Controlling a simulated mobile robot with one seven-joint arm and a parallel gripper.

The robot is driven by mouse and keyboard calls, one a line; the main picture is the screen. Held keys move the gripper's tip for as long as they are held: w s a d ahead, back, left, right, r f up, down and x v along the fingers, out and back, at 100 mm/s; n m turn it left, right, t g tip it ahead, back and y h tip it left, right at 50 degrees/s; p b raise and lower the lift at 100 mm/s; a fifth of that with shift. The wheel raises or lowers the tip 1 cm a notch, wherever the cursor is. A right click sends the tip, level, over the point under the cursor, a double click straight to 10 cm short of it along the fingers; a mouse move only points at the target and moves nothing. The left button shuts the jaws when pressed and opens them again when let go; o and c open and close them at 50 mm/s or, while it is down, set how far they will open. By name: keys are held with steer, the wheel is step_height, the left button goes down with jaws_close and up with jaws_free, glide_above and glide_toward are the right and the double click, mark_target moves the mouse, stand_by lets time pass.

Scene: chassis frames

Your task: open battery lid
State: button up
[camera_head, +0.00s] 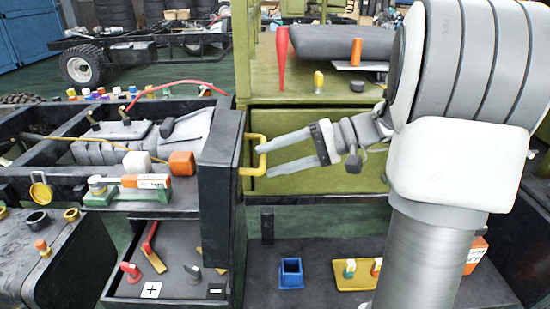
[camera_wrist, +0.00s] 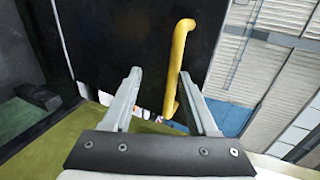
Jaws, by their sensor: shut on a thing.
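The battery lid appears to be the dark upright panel (camera_head: 220,165) at the middle of the head view; it fills the upper middle of the wrist view as a black face (camera_wrist: 120,40). A yellow U-shaped handle (camera_head: 264,157) sticks out from its right side. My gripper (camera_head: 262,159) reaches in from the right, its two grey fingers at the handle. In the wrist view the handle (camera_wrist: 178,65) stands between the spread fingers (camera_wrist: 163,85), nearer the right one. I am shut on the handle; the exact contact is hard to see.
A dark tray (camera_head: 125,287) with plus and minus marks lies below the panel at left. An olive cabinet (camera_head: 320,120) stands behind my gripper. A blue holder (camera_head: 291,273) and a yellow plate (camera_head: 352,282) sit on the lower shelf. A red cable (camera_head: 180,83) arches over the chassis.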

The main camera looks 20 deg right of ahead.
steer(key=p+v, duration=0.4)
steer(key=v, duration=1.3)
steer(key=shift+s+d+r, duration=0.1)
steer(key=shift+d, duration=0.05)
